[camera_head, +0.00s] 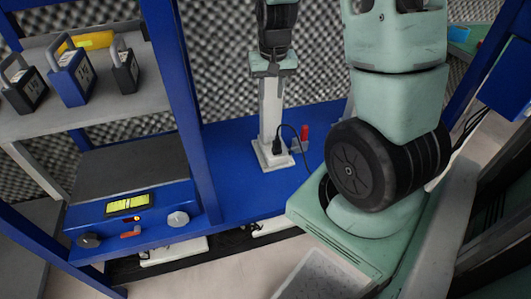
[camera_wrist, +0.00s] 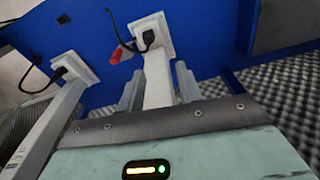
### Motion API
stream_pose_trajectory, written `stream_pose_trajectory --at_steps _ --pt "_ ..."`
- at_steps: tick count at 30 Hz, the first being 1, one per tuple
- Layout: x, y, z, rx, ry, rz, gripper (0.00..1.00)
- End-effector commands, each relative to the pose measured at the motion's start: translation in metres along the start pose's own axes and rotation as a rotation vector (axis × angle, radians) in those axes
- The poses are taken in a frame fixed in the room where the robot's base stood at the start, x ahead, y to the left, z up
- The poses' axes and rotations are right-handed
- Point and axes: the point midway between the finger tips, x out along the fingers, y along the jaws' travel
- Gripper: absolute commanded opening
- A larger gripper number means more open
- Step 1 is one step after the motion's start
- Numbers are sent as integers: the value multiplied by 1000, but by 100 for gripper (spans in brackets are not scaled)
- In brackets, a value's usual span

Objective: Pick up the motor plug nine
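A black motor plug (camera_head: 277,145) with a black cable sits at the white base of an upright post (camera_head: 271,110) on the blue bench. A black plug also shows on a white base in the wrist view (camera_wrist: 148,38), with a second black plug (camera_wrist: 59,73) on another white base to its left. I cannot tell which is number nine. My gripper (camera_wrist: 160,88) has its two grey fingers apart in the wrist view. A white post appears between them, and no plug is held. The plugs are beyond the fingertips, apart from them.
A red piece (camera_head: 304,132) stands near the post base. A grey shelf (camera_head: 125,98) at left holds several padlocks (camera_head: 72,77) and a yellow object (camera_head: 88,41). A blue control box (camera_head: 131,214) is below. The blue bench (camera_head: 235,165) has clear room left of the post.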

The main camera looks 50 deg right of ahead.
Motion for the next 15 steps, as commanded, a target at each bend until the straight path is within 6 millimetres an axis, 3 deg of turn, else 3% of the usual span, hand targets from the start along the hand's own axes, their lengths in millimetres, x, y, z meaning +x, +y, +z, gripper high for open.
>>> stream_pose_trajectory --at_steps 1,4,8,15 --pt "15 16 -4 41 3 11 35" --pt "23 32 -10 82 8 23 35" --pt "40 37 -11 94 7 27 35" --pt "91 37 -11 91 6 26 35"
